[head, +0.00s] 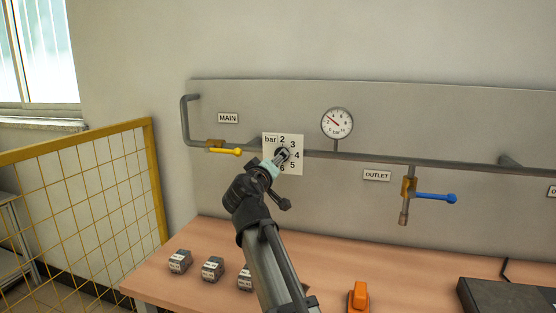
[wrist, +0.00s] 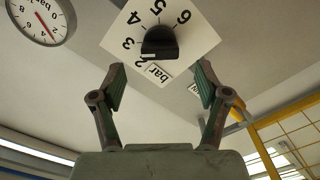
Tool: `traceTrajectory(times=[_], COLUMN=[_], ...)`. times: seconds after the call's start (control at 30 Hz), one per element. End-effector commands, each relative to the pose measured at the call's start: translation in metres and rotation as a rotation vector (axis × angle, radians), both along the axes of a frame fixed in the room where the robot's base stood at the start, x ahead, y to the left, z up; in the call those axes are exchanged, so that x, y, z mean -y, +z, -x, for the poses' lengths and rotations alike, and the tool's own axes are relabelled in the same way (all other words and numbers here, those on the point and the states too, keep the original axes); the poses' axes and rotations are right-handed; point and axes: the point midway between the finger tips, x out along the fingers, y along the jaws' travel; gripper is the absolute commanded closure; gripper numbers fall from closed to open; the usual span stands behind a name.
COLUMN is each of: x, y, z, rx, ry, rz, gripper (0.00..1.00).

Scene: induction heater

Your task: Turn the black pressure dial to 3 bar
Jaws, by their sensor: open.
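The black pressure dial (wrist: 160,42) sits on a white plate (wrist: 190,45) marked "bar" with numbers from 2 to 6. In the wrist view the dial appears just beyond and between my fingertips, with the plate turned nearly upside down. In the head view my gripper (head: 281,156) is in front of the plate (head: 297,141) and largely hides the dial. I cannot tell whether it touches the dial.
A round gauge (head: 337,123) with a red needle is right of the plate on the pipe. A yellow valve handle (head: 226,151) is on the left, a blue one (head: 436,197) on the right. Small grey blocks (head: 212,269) and an orange object (head: 359,297) stand on the bench below.

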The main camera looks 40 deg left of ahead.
Motion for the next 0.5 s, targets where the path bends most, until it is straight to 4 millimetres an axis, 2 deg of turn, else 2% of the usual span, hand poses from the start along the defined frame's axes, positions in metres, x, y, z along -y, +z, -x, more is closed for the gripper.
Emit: traceTrajectory(times=[0.03, 0.2, 0.33, 0.5], x=[0.006, 0.016, 0.020, 0.022], y=[-0.001, 0.000, 0.000, 0.000], z=[0.012, 0.036, 0.047, 0.052], rx=[0.001, 0.001, 0.001, 0.001], ry=[0.003, 0.001, 0.001, -0.001], rz=[-0.001, -0.001, -0.001, 0.000], gripper=[0.25, 0.25, 0.25, 0.25])
